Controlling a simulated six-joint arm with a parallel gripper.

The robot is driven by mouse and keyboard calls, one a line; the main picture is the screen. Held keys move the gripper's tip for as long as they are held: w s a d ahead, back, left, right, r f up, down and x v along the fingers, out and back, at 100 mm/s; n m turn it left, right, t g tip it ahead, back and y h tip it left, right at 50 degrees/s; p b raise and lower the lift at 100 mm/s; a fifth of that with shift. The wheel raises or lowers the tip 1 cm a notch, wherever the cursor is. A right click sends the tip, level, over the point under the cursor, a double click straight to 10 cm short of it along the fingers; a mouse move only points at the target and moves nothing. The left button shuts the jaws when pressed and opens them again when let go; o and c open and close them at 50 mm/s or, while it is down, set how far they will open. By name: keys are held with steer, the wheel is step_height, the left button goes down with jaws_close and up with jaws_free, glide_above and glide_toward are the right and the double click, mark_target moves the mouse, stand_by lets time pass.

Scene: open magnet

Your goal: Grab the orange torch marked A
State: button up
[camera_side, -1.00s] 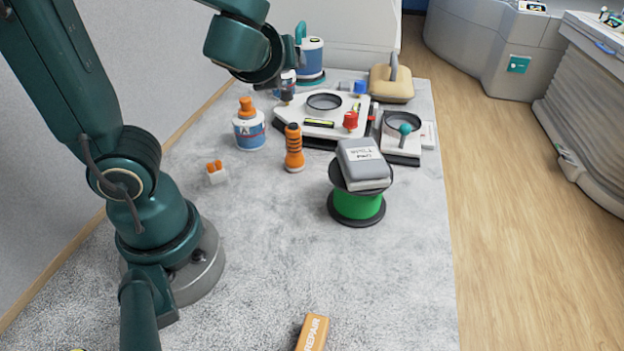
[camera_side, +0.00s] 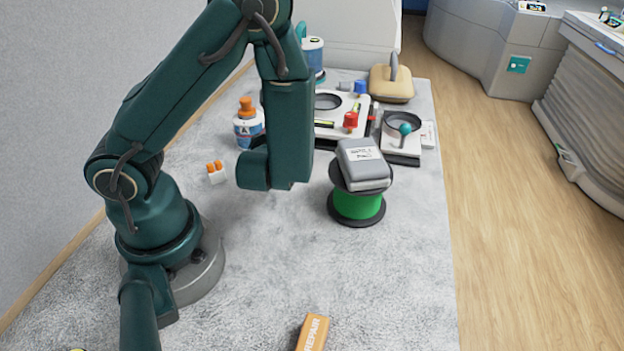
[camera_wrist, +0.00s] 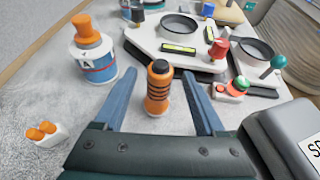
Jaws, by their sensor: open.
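An orange torch (camera_wrist: 158,88) with black bands and a dark top stands upright on the grey surface in the wrist view. I cannot make out a letter A on it. My gripper (camera_wrist: 159,74) is open, with one blue finger on each side of the torch and clear gaps between; whether the fingers are level with it in height is hard to tell. In the side view my arm hides the torch and the fingers. A white and blue bottle (camera_wrist: 95,62) with an orange cap carries a letter A, left of the left finger.
A green spool (camera_side: 356,207) with a grey box (camera_side: 362,163) on top stands close right of my arm. A white block with orange pegs (camera_wrist: 42,133) sits at the left. Control panels (camera_wrist: 180,38) lie behind the torch. An orange REPAIR box (camera_side: 313,332) lies at the front.

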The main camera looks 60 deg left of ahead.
steer(key=shift+a+f, duration=0.1)
steer(key=shift+f, duration=0.7)
steer(key=shift+x, duration=2.45)
jaws_close()
